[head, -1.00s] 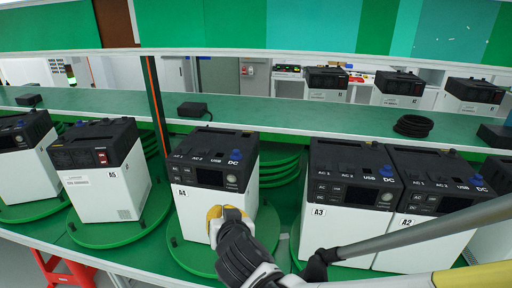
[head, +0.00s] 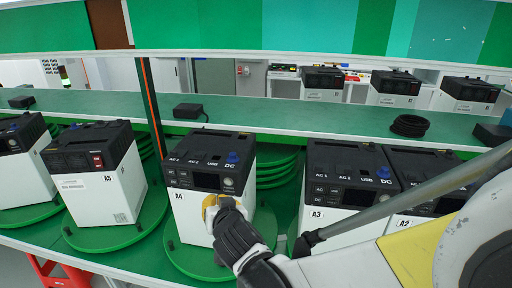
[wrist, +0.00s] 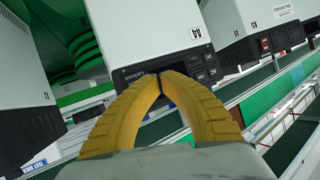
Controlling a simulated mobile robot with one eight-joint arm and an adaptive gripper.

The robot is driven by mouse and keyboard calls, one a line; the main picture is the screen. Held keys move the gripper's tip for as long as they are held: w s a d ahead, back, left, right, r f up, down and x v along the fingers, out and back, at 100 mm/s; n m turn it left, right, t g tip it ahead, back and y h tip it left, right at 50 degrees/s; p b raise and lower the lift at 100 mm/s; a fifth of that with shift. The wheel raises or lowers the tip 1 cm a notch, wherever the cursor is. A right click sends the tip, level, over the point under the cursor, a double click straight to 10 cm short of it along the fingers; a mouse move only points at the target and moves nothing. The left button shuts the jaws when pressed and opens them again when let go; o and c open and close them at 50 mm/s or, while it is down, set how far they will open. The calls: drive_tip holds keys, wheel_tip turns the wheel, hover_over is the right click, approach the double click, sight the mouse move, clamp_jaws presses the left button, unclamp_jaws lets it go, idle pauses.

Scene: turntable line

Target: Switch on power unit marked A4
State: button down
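Power unit A4 (head: 188,220) stands on a green round turntable (head: 190,262) in the middle of the head view. It has a white body, a black top, and a dark control panel with sockets, a small display and a blue knob. My gripper (head: 213,203) is in front of its white front, just below the panel. In the wrist view, A4 (wrist: 150,35) appears upside down, with its label and panel buttons beyond the fingers. The two yellow fingers (wrist: 158,79) meet at the tips, with nothing between them. They hide part of the panel; I cannot tell whether they touch it.
Unit A5 (head: 90,203) stands to the left, turned so a red switch shows. Unit A3 (head: 325,222) and unit A2 (head: 400,224) stand close on the right, partly behind my arm. A green shelf (head: 300,120) runs behind with a black cable coil (head: 408,125).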

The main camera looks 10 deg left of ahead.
sight(221, 185)
drive_tip(key=shift+w+d, duration=0.2)
drive_tip(key=shift+w, duration=1.95)
drive_tip(key=shift+w, duration=0.4)
drive_tip(key=shift+w+b, duration=0.35)
drive_tip(key=shift+s, duration=0.15)
idle(0.5)
drive_tip(key=shift+s, duration=0.65)
drive_tip(key=s, duration=0.5)
drive_tip(key=shift+a, duration=0.2)
